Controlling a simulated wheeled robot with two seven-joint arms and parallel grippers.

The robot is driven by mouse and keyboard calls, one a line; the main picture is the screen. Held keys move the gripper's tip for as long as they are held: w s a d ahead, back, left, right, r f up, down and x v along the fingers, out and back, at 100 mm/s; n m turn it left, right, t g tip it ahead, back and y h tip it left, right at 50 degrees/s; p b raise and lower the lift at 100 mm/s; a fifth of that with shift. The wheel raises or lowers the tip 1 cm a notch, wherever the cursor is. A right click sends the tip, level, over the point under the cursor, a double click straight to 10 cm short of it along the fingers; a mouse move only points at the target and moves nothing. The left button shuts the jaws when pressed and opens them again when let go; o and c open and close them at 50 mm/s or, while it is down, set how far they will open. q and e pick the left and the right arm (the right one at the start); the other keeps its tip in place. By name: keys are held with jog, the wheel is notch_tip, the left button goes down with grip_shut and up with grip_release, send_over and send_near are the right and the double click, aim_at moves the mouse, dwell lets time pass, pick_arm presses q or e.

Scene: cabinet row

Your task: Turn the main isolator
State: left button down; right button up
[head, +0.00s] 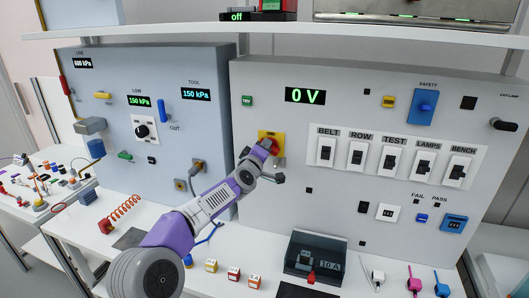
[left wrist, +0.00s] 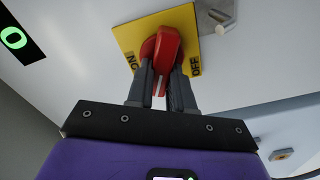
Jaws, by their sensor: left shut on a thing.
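The main isolator is a red rotary handle (left wrist: 167,45) on a square yellow plate (left wrist: 125,36) on the grey panel. The plate's ON and OFF marks flank the fingers in the left wrist view. In the head view my left gripper (head: 267,151) hides most of the handle. My right gripper is not in view.
A metal bracket (left wrist: 213,15) sits close beside the plate. Several white breaker switches (head: 391,158) line the panel to the right. A socket with a plug (head: 197,167) is on the left panel. A dark box (head: 316,262) and several small blocks (head: 234,274) stand on the bench below.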

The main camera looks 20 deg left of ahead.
pick_arm(q)
jog(key=n+b, duration=0.1)
jog(key=n, duration=0.4)
jog(key=shift+a+f, duration=0.1)
jog(key=shift+n+b, duration=0.3)
dwell(0.4)
jog(key=c, duration=1)
grip_release()
jog(key=shift+w+f, duration=0.1)
jog(key=s+b, duration=0.2)
jog(key=s, duration=0.5)
jog(key=shift+s+b, duration=0.3)
jog(key=shift+a, duration=0.1)
